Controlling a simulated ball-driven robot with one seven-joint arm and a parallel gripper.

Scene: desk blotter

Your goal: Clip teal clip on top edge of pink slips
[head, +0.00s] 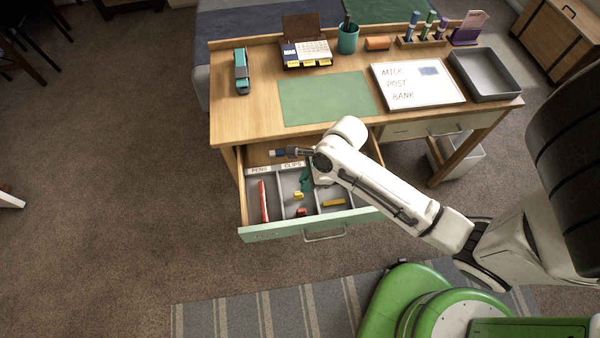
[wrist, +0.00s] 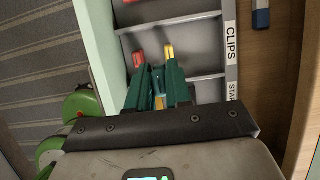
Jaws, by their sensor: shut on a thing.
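My gripper (wrist: 158,76) points down into the open drawer, at the compartment labelled clips; its dark green fingers also show in the head view (head: 306,182). The fingers are shut on a small teal piece (wrist: 158,84), which looks like the teal clip; the fingers hide most of it. A red clip (wrist: 139,57) and a yellow clip (wrist: 169,52) lie just beyond the fingertips. The pink slips (head: 473,20) stand in a purple holder (head: 467,37) at the back right of the desk, far from my gripper.
The drawer (head: 272,233) has divider walls, a red pen (head: 263,201) at left and a yellow item (head: 334,203) at right. On the desk are a green blotter (head: 325,98), whiteboard (head: 418,84), grey tray (head: 485,75), marker rack (head: 422,43) and teal cup (head: 348,40). The blotter is clear.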

